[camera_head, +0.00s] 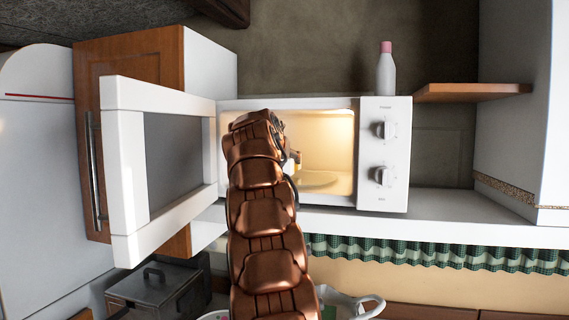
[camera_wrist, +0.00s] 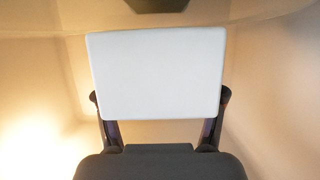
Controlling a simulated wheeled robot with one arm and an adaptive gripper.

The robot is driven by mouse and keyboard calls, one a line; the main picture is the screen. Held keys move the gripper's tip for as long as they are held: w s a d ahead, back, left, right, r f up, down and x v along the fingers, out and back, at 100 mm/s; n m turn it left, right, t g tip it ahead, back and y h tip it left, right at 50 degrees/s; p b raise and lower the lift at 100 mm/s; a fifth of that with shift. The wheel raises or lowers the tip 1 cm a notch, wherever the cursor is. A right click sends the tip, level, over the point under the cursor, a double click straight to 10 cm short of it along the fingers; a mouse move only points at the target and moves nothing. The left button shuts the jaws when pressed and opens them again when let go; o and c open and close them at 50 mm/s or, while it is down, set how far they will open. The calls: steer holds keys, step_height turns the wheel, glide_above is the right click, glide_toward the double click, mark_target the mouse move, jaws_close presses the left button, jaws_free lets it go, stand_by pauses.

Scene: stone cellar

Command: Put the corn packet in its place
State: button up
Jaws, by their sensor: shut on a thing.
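The corn packet (camera_wrist: 155,72) shows as a plain white rectangular face in the wrist view; no label is visible on this side. My gripper (camera_wrist: 160,98) is shut on it, with one dark finger at each side edge. The microwave (camera_head: 384,185) is white and its door (camera_head: 127,175) stands open to the left. My copper arm reaches into its lit cavity, and in the head view it hides most of my gripper and the packet. A pale round plate (camera_head: 318,179) lies on the cavity floor. Whether the packet touches the plate cannot be told.
A white bottle with a pink cap (camera_head: 386,70) stands on top of the microwave. A wooden shelf (camera_head: 470,92) is to the right. The white counter (camera_head: 450,228) right of the microwave is clear. A grey metal box (camera_head: 155,290) and a white pot (camera_head: 350,303) are below.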

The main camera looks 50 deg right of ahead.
steer(key=shift+s+a+f, duration=0.1)
steer(key=shift+f, duration=0.25)
steer(key=shift+f, duration=0.2)
steer(key=shift+f, duration=0.1)
steer(key=o, duration=1.5)
steer(key=b+v, duration=0.4)
steer(key=v, duration=0.8)
